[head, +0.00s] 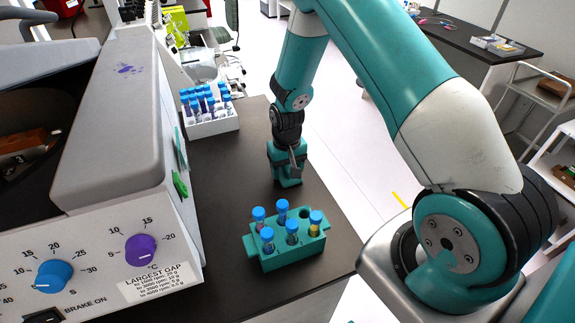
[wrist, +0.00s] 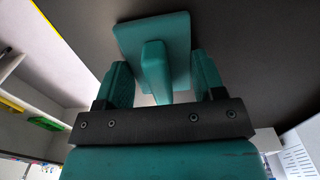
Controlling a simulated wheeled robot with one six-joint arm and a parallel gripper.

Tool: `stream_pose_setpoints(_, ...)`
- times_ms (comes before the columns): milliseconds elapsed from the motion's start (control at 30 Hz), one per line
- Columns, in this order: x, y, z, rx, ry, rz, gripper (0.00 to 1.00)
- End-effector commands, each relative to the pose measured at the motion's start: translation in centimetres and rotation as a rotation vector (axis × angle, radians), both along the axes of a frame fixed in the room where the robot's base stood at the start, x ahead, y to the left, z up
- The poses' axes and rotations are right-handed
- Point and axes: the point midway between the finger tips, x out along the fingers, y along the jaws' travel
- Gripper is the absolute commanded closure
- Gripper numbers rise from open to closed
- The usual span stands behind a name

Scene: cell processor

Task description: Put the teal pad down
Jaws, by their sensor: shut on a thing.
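The teal pad (wrist: 180,32) shows in the wrist view as a flat square plate with a block-like grip standing out from its middle. My gripper (wrist: 158,75) is shut on that grip, with one teal finger on each side. In the head view my gripper (head: 287,172) points down over the dark counter (head: 235,190), near its far right edge. There the pad is hard to tell from the teal gripper, and I cannot tell whether it touches the counter.
A teal rack (head: 285,262) with several blue-capped tubes stands in front of my gripper. A white rack (head: 213,127) of blue-capped tubes stands behind and left. A grey machine (head: 105,190) with dials fills the left. Bare counter lies between the racks.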

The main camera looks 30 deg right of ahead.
Motion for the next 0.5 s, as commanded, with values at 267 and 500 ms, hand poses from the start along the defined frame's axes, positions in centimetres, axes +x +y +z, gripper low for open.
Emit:
stream_pose_setpoints(267, 0.05, -0.02, -0.20, 0.000, -0.001, 0.000, 0.56)
stream_pose_setpoints(500, 0.05, -0.01, -0.27, 0.000, -0.001, 0.000, 0.12)
